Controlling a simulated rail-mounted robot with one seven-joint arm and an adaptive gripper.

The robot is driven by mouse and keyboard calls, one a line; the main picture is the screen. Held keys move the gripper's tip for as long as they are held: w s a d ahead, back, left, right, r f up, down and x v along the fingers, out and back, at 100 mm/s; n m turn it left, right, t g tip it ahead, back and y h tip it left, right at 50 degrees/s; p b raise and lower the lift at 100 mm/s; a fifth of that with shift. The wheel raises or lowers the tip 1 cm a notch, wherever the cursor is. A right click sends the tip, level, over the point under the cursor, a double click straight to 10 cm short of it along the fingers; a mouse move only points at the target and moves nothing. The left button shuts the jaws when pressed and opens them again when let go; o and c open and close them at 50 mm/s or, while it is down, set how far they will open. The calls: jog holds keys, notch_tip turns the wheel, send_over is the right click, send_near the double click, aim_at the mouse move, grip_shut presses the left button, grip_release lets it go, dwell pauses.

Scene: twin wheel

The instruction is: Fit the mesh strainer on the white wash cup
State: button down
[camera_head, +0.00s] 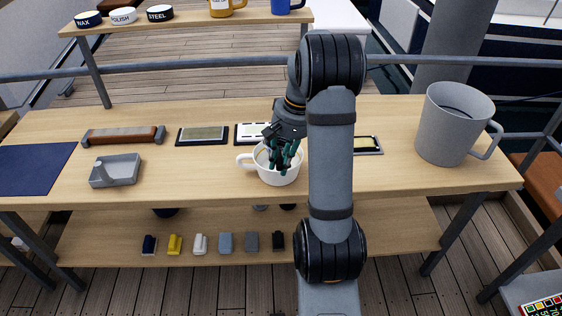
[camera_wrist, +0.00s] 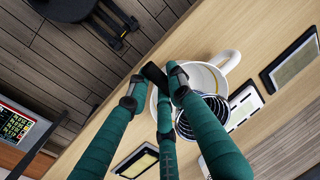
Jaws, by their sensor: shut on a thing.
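The white wash cup (camera_head: 280,174) stands upright on the wooden bench near its front edge, handle to the left. It also shows in the wrist view (camera_wrist: 228,63) behind the fingers. My gripper (camera_head: 283,152) is over the cup with its green fingers pointing down at the opening. In the wrist view my gripper (camera_wrist: 160,78) has its fingertips closed together around a small dark part. The mesh strainer (camera_wrist: 208,110), round and dark with pale curved bands, shows beside the fingers, overlapping the cup's mouth. Whether it rests on the rim or hangs above it cannot be told.
A large grey mug (camera_head: 452,125) stands at the right of the bench. Flat framed plates (camera_head: 202,135) lie behind and left of the cup. A grey tray (camera_head: 116,170), a brown-and-grey block (camera_head: 123,136) and a navy mat (camera_head: 33,168) are farther left. A rail runs behind.

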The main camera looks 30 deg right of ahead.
jog(key=shift+f+b, duration=1)
jog(key=shift+f, duration=0.05)
dwell(0.6)
jog(key=shift+r, duration=0.15)
jog(key=shift+r+p, duration=2.25)
jog(key=shift+r, duration=0.2)
jog(key=shift+r+p, duration=0.85)
jog(key=shift+r, duration=0.1)
notch_tip(320, 180, up, 4)
jog(key=p, duration=0.3)
jog(key=shift+r+p, duration=0.2)
jog(key=shift+p, duration=0.2)
notch_tip(320, 180, down, 6)
jog(key=b, duration=0.5)
jog(key=shift+f+b, duration=0.2)
jog(key=shift+b, duration=0.2)
jog(key=shift+f, duration=0.15)
jog(key=shift+f+b, duration=1.2)
jog(key=shift+b, duration=0.05)
